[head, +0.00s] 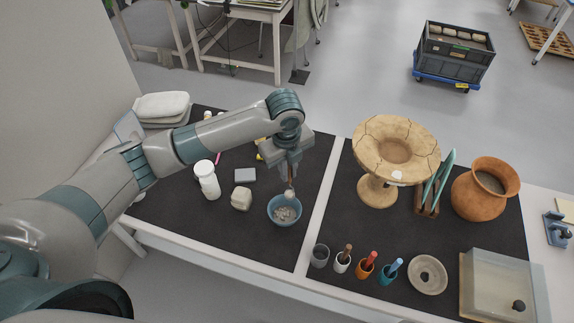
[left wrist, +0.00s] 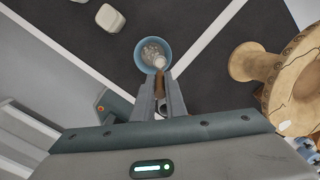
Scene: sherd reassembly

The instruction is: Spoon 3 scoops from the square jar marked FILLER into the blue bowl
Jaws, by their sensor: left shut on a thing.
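The blue bowl (head: 273,217) stands on the dark mat near the table's front edge, with pale lumpy material inside. It also shows in the left wrist view (left wrist: 139,57). My left gripper (head: 290,181) is above the bowl, pointing down. It is shut on a spoon, whose brown handle (left wrist: 157,86) shows between the fingers. The spoon's pale end (left wrist: 159,62) is over or in the bowl; I cannot tell whether it touches the contents. A squarish off-white object (head: 241,199) stands left of the bowl; no FILLER marking is readable. My right gripper is not in view.
A white bottle (head: 207,180) and a grey block (head: 244,175) stand left of the bowl. On the right mat are a cracked pedestal dish (head: 377,190), an orange pot (head: 480,195), several small tool cups and a clear box (head: 500,290).

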